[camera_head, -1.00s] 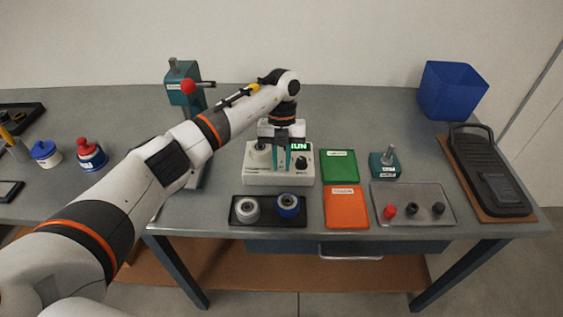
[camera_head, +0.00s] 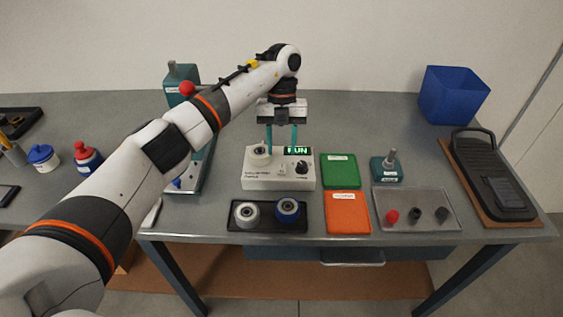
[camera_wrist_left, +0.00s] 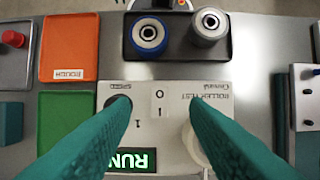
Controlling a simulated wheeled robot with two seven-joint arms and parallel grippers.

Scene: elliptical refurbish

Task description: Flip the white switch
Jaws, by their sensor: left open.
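The white switch (camera_wrist_left: 158,102) is a small rocker with O and I marks on the front panel of the white roller test box (camera_head: 262,183). It also shows small in the head view (camera_head: 283,170). The box's green display (camera_head: 298,151) reads RUN. A dark knob (camera_head: 302,167) sits right of the switch, and a pale roller (camera_head: 260,156) is mounted at the box's top left. My left gripper (camera_head: 281,141) is open and empty above the box, its teal fingers pointing down. In the wrist view its fingertips (camera_wrist_left: 158,104) frame the switch with clear gaps. My right gripper is out of view.
A black tray with two rollers (camera_head: 268,226) lies in front of the box. Green (camera_head: 339,172) and orange (camera_head: 347,213) pads lie to its right, beyond them a grey parts tray (camera_head: 418,228). A teal press (camera_head: 181,76) stands left, near my arm.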

